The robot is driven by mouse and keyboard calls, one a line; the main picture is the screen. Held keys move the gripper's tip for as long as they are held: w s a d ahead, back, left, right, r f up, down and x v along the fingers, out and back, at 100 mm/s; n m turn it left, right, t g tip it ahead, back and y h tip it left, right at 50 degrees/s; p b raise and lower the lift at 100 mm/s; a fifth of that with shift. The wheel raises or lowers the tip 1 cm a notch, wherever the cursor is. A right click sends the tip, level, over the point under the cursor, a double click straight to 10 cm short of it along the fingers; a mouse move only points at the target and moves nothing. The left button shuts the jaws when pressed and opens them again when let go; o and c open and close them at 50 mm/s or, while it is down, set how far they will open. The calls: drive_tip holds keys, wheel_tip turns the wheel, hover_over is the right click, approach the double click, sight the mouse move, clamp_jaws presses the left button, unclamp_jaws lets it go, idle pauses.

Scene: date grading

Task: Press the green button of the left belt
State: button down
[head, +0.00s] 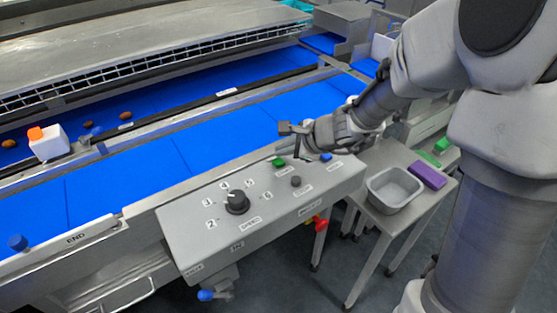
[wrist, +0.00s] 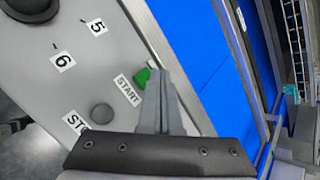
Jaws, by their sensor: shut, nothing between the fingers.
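The green button (head: 278,162) sits on the top of the grey control panel (head: 215,244), near the edge by the blue belt. In the wrist view the green button (wrist: 142,78) lies beside the "START" label, just left of my fingertips. My gripper (head: 296,148) is shut and empty. It also shows in the wrist view (wrist: 160,74), where the fingers cover part of the button's right side. I cannot tell whether the fingertips touch the button.
A grey button (head: 296,181), a blue button (head: 326,157) and a black speed dial (head: 237,202) are on the same panel. A red knob (head: 320,223) is on its side. A grey bin (head: 394,188) and a purple block (head: 428,175) stand on a small table.

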sight(283, 163)
drive_tip(key=shift+f, duration=0.1)
idle(0.7)
drive_tip(key=shift+f+b, duration=0.4)
drive_tip(key=shift+b, duration=0.2)
drive_tip(key=shift+f+b, duration=0.45)
drive_tip(key=shift+b, duration=0.1)
idle(0.5)
drive_tip(key=shift+r, duration=0.1)
drive_tip(key=shift+r+p, duration=0.7)
drive_tip(key=shift+r, duration=0.1)
wheel_tip(283, 163, up, 5)
drive_tip(key=p, duration=0.4)
drive_tip(key=shift+r, duration=0.1)
idle(0.8)
